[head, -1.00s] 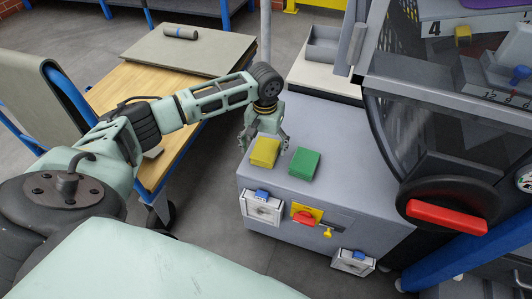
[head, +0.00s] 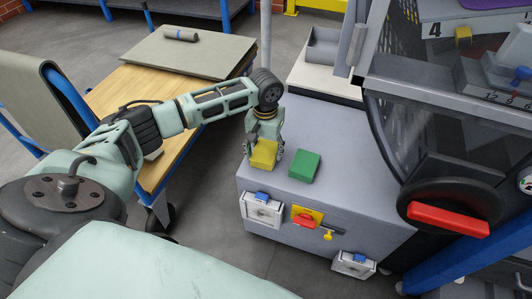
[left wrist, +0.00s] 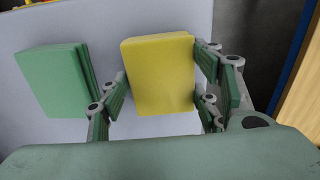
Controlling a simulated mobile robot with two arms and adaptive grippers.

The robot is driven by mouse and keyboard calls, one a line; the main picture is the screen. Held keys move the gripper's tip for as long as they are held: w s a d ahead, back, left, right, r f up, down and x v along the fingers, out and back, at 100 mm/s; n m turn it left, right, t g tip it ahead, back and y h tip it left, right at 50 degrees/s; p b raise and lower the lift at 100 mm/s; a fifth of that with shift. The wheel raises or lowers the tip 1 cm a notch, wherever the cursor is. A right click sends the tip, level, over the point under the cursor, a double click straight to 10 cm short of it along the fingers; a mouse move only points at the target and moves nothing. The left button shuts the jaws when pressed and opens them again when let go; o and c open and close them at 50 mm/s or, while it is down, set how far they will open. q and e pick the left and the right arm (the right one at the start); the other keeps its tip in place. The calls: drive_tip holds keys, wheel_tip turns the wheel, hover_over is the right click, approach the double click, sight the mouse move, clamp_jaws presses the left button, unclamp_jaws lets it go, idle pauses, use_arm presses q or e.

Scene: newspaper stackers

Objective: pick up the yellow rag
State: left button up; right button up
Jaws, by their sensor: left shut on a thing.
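The yellow rag (head: 263,155) is a folded block on the grey cabinet top (head: 325,190), near its left edge. My left gripper (head: 264,150) is down over it, with fingers on both sides, shut on it. In the left wrist view the yellow rag (left wrist: 160,72) sits between the fingers of the left gripper (left wrist: 160,105). I cannot tell whether the rag is clear of the surface. A green folded rag (head: 304,166) lies just to the right; it also shows in the left wrist view (left wrist: 52,80). My right gripper is not in view.
The cabinet front carries a red and yellow switch (head: 306,216) and white boxes. A machine with a red handle (head: 447,220) stands to the right. A cart with a wooden top (head: 120,90) is to the left. A grey tray (head: 324,45) is behind.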

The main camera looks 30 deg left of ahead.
sight(265, 151)
use_arm(q)
drive_tip(key=shift+r, duration=0.3)
wheel_tip(265, 151, up, 9)
drive_tip(key=p, duration=0.3)
drive_tip(key=shift+r, duration=0.2)
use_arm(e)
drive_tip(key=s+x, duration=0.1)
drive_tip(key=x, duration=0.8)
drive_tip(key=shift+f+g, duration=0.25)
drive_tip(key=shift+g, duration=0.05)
